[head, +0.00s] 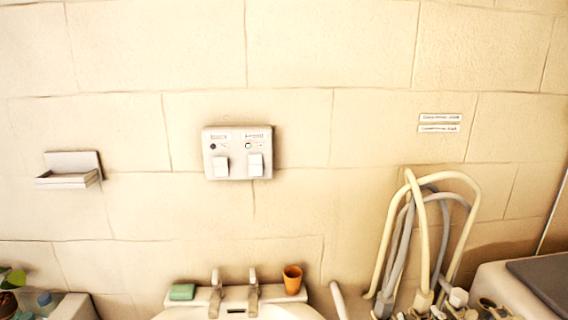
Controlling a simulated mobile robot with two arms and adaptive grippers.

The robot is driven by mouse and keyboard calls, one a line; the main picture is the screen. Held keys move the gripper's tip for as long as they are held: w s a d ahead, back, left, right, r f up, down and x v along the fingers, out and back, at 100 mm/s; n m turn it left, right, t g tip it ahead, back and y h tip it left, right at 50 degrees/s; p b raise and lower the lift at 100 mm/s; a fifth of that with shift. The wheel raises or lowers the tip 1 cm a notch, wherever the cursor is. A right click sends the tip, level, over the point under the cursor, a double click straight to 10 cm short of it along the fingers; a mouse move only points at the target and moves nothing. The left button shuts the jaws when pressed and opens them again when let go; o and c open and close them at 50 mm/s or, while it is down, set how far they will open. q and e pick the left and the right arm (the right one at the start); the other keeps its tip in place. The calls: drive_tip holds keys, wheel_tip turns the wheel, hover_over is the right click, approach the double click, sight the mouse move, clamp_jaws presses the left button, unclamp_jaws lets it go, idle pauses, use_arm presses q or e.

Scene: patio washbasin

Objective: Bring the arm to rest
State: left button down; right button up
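Neither of my grippers can be made out in the head view, and no arm of mine can be clearly identified. A white washbasin (183,313) stands against the wall at the bottom centre, mostly cut off by the frame edge. Two metal taps (215,292) rise from its back rim. A green soap bar (182,292) lies on the rim to the left of the taps, and an orange cup (292,279) stands upright to their right.
A switch panel (237,168) and a small empty-looking shelf (70,178) are on the tiled wall. Looped cream and grey hoses (425,185) stand at the right, beside a white unit with a dark top (545,275). A potted plant (10,290) is at the lower left.

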drive_tip(key=s+a+f+m+g+y, duration=0.2)
drive_tip(key=s+a+f+m+g, duration=0.15)
drive_tip(key=s+f+g, duration=1.45)
drive_tip(key=s+a+f+t+b, duration=0.1)
drive_tip(key=s+f, duration=0.2)
drive_tip(key=f, duration=1.3)
drive_tip(key=s+f+t, duration=0.2)
drive_tip(key=f, duration=1.4)
drive_tip(key=s+d+f+g+b, duration=0.1)
drive_tip(key=s+d+f, duration=0.2)
drive_tip(key=s+f, duration=1.3)
drive_tip(key=shift+s+f+n+g, duration=0.3)
drive_tip(key=shift+f+n, duration=0.05)
